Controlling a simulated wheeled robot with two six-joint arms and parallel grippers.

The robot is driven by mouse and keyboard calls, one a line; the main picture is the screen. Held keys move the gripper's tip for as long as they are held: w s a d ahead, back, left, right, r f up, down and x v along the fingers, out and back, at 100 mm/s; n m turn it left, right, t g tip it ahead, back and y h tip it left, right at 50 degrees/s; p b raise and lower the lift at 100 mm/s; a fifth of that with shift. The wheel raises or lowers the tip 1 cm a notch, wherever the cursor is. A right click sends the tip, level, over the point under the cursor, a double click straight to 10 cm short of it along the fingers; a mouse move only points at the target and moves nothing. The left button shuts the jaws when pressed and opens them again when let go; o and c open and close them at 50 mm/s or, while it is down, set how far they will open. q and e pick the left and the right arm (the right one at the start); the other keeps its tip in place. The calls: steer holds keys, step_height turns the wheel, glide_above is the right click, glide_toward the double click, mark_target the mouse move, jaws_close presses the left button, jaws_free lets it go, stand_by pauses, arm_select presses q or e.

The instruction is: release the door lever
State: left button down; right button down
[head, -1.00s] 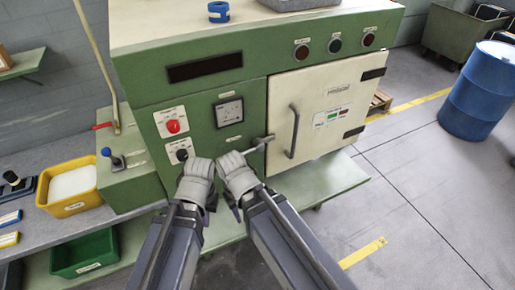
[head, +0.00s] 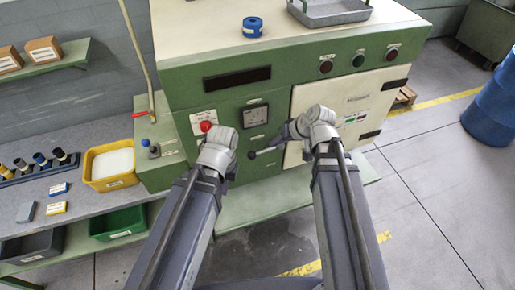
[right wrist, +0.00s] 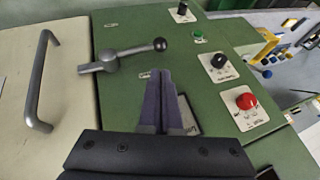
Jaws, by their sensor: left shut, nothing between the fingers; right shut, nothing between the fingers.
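The door lever (head: 268,150) is a grey bar with a black ball knob, at the left edge of the cream door (head: 303,98) on the green machine. In the head view it points left and slightly down. The right wrist view shows the whole lever (right wrist: 120,57) with its pivot and knob. My right gripper (head: 289,131) is shut and empty, close to the lever; its fingertips (right wrist: 160,73) appear near the knob, apart from it in the picture. My left gripper (head: 229,177) is shut and empty left of the lever, its fingers mostly hidden by the wrist.
The door's bar handle (right wrist: 38,80) stands beside the lever. A red button (right wrist: 245,101) and black knob (right wrist: 219,61) sit on the panel. A yellow bin (head: 90,171) and green bin (head: 117,224) stand left. A blue barrel (head: 492,112) stands right on open floor.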

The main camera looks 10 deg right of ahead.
steer(key=shift+f, duration=0.1)
steer(key=b, duration=1)
glide_toward(254, 154)
steer(key=x, duration=0.5)
steer(key=shift+f, duration=0.1)
steer(key=shift+b+x, duration=0.85)
steer(key=shift+a, duration=0.1)
